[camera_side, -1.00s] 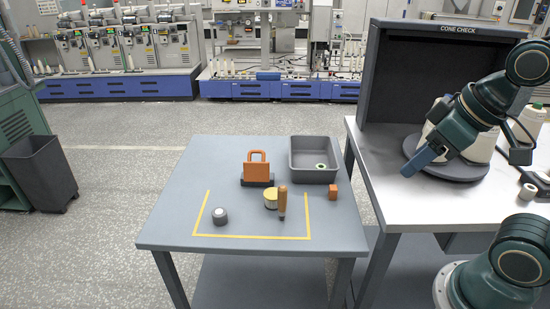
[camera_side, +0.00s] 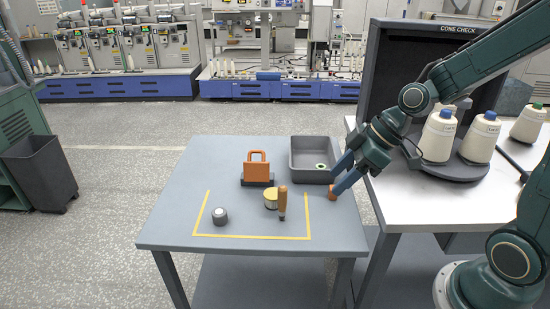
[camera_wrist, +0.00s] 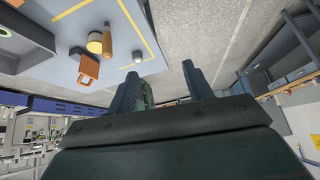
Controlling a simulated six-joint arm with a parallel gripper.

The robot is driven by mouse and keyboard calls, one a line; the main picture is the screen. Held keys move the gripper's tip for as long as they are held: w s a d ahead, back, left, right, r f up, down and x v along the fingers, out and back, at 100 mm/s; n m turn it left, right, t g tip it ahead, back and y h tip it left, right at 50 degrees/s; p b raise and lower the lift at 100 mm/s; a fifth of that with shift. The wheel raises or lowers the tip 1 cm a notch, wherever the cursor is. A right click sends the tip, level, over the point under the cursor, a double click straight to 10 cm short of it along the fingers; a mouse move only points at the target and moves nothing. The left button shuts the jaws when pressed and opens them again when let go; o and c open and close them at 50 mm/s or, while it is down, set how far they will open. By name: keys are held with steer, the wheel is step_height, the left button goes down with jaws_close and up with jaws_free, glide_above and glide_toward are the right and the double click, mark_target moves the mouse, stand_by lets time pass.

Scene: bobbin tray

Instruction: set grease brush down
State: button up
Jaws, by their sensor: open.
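My gripper (camera_side: 341,174) is open over the table's right side, apart from the brush. Its two blue fingers (camera_wrist: 160,86) show in the wrist view with nothing held between them.
The yellow tin (camera_side: 270,197), a grey roll (camera_side: 220,216) and yellow tape lines (camera_side: 250,235) are near the brush. An orange handle-shaped piece (camera_side: 248,167) stands behind. A grey tray (camera_side: 301,176) holds a green-ringed item. The table's left side is clear. Cones (camera_side: 438,135) stand at right.

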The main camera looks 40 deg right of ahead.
steer(key=w+d+f+t+y, duration=0.2)
steer(key=w+f+y, duration=0.1)
steer(key=w+f, duration=0.35)
steer(key=m+t+h, duration=0.1)
steer(key=m+t, duration=0.1)
steer(key=t, duration=0.3)
glide_toward(283, 192)
steer(key=shift+s+d+r, duration=0.2)
steer(key=shift+s+d, duration=0.8)
steer(key=shift+d, duration=0.3)
steer(key=shift+w, duration=0.1)
steer(key=x, duration=0.8)
steer(key=shift+w+a+f, duration=0.15)
steer(key=shift+x, duration=2.65)
steer(key=shift+f, duration=0.1)
steer(key=shift+c, duration=0.4)
jaws_close()
